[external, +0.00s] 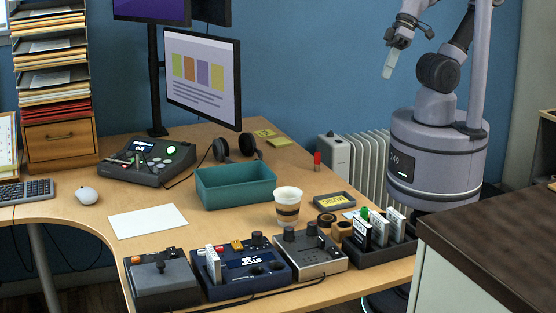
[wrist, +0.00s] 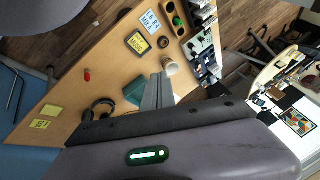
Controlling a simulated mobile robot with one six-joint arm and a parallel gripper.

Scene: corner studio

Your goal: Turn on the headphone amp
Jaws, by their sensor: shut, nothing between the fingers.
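My gripper (external: 388,72) hangs high at the top right, fingers pointing down and shut, with nothing held. In the wrist view the shut fingers (wrist: 159,92) show as a pale grey bar. No device is clearly labelled as the headphone amp. A light grey box with two dark knobs (external: 308,254) stands at the desk's front edge, well away from my gripper; I cannot tell whether it is on. Left of it are a blue box with a display (external: 245,268) and a dark grey pedal-like box (external: 160,281). Black headphones (external: 237,147) lie at the back.
A teal bin (external: 236,190), a paper cup (external: 288,205) and a small sign tray (external: 334,202) stand mid-desk. A black rack (external: 378,250) holds upright cards. A console (external: 147,161) with a lit screen sits back left. A dark-topped cabinet (external: 500,245) stands at right.

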